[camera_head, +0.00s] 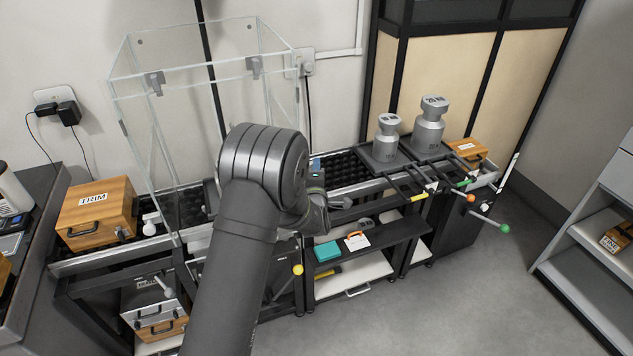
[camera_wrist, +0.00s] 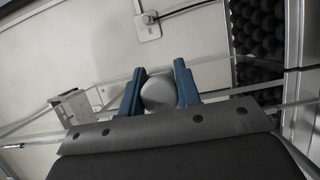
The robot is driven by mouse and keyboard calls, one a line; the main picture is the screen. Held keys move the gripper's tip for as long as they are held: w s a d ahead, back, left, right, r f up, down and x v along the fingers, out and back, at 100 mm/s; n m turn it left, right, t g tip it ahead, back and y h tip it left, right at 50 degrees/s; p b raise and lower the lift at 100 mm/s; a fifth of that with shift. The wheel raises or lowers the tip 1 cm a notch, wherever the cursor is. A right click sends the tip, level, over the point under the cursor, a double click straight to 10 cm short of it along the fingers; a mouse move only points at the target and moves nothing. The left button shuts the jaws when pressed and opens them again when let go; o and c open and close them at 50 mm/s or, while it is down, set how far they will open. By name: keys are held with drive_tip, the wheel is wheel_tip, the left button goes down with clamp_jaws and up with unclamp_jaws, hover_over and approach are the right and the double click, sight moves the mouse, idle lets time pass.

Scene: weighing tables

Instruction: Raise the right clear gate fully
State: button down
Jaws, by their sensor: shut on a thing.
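A tall clear-walled enclosure (camera_head: 113,80) stands on the left part of the bench in the head view. Its right clear side (camera_head: 283,92) runs down behind my arm, so its lower edge is hidden there. In the wrist view, my gripper (camera_wrist: 160,84) has its two blue fingers shut on a round grey knob (camera_wrist: 159,93). Clear panel edges cross the wrist view beside and behind the fingers. In the head view my arm's wrist covers most of the gripper and the knob. How high the right gate stands cannot be told.
Two grey weights (camera_head: 387,141) (camera_head: 430,125) stand on dark plates right of my arm. A wooden TRIM box (camera_head: 95,212) sits left of the enclosure. Levers with coloured knobs (camera_head: 503,229) stick out at the front right.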

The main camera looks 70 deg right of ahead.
wheel_tip(320, 180, up, 21)
drive_tip(key=shift+f, duration=0.2)
drive_tip(key=c, duration=1.1)
unclamp_jaws()
drive_tip(key=shift+r, duration=0.1)
drive_tip(key=v, duration=1.7)
drive_tip(key=shift+s+a, duration=0.1)
drive_tip(key=shift+a, duration=0.1)
drive_tip(key=x, duration=1.7)
drive_tip(key=shift+d+f, duration=0.2)
drive_tip(key=shift+f, duration=0.1)
